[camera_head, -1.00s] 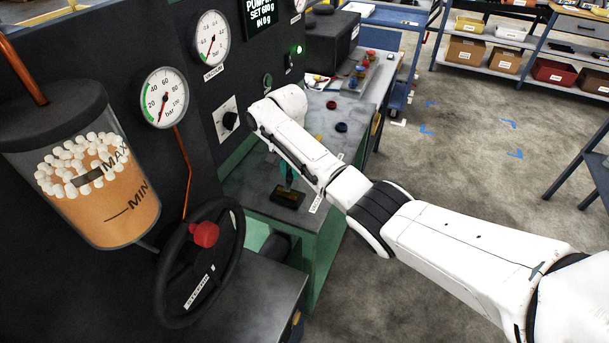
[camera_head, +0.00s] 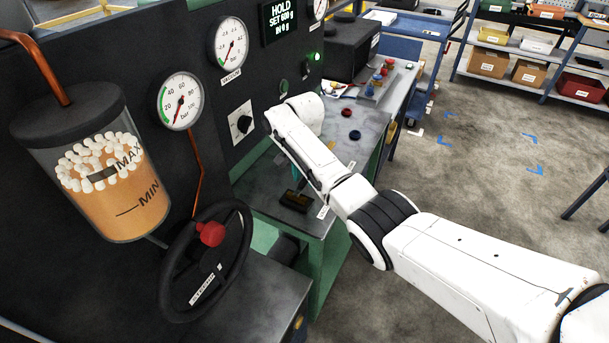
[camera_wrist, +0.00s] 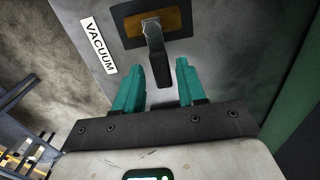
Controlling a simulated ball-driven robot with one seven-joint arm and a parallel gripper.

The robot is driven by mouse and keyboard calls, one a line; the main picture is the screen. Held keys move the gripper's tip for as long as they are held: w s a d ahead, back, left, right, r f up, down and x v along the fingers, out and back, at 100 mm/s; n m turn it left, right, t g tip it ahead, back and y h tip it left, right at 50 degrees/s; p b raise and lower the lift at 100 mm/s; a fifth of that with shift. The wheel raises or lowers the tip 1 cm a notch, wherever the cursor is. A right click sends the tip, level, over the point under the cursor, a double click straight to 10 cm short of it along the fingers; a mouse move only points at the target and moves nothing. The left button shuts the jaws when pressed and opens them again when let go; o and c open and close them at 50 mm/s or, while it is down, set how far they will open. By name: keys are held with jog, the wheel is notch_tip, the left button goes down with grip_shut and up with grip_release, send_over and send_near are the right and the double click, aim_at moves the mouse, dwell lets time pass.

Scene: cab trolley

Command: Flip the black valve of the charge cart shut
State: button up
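A valve with a black lever (camera_wrist: 157,62) shows in the wrist view. It sits on a dark plate with a brass-coloured inset, on the grey top of the cart. A white label beside it reads VACUUM (camera_wrist: 98,46). In the head view the black plate (camera_head: 296,201) shows below my arm; the lever is hard to make out. My gripper (camera_wrist: 158,68) is open, its teal fingers on either side of the lever's free end, with a gap visible on both sides. In the head view my gripper is mostly hidden by my arm.
The cart's dark panel carries gauges (camera_head: 180,101), a black knob (camera_head: 241,124) and a display (camera_head: 281,22) reading HOLD. A black handwheel (camera_head: 205,262) and a clear reservoir (camera_head: 105,175) stand at the left. Shelves (camera_head: 528,55) are at the back right; the floor (camera_head: 490,190) between is clear.

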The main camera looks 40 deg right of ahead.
aim_at(304, 180)
jog(key=shift+o, duration=0.5)
jog(key=shift+a+r, duration=0.1)
jog(key=shift+r, duration=0.3)
notch_tip(304, 180, up, 10)
jog(key=b, duration=0.1)
